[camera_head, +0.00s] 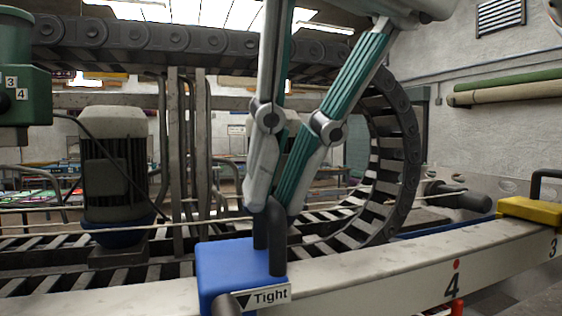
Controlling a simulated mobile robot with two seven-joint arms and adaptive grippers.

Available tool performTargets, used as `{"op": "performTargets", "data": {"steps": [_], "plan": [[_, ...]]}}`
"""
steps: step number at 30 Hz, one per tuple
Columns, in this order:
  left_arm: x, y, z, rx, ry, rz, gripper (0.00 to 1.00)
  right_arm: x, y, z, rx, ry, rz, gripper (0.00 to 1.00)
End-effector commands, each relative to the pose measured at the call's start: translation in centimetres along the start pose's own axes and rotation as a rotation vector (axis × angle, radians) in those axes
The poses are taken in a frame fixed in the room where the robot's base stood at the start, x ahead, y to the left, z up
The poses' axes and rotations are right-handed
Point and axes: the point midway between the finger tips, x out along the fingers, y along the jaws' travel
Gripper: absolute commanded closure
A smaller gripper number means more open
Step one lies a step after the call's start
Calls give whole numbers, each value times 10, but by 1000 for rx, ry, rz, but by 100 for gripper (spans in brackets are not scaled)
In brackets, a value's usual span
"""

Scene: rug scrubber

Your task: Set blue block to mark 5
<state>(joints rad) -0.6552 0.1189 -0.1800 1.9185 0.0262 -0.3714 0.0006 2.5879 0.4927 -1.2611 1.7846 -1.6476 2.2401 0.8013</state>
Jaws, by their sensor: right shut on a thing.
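The blue block (222,264) sits on the pale beam (380,284) at the lower middle, left of the mark 4 (453,286) with its red dot. A black handle (277,254) rises from its top, and a label reading "Tight" with a black pointer is on its front beside a dark knob. My right gripper (267,205) comes down from above, its fingers shut on the block's handle. Mark 5 does not show in this view. My left gripper does not show.
A yellow block (535,211) with a black handle sits on the beam at right, near mark 3 (553,248). A large chain conveyor (395,150) and a grey motor (113,165) stand behind the beam. A green box (25,100) marked 3 and 4 is at left.

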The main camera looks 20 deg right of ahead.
Motion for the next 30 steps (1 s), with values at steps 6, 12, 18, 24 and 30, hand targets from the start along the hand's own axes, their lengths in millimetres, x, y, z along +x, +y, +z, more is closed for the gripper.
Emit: {"op": "performTargets", "data": {"steps": [6, 12, 18, 24, 30], "plan": [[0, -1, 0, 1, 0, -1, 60, -2, -1, 1, 5, -2, 2, 100], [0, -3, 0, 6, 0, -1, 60, -2, -1, 1, 6, -2, 2, 84], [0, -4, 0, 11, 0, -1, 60, -1, -1, 1, 4, -1, 1, 75], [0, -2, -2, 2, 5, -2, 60, -1, -1, 0, 3, 0, 1, 75], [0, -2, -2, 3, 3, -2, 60, -3, -1, 0, 3, -1, 1, 75]]}}
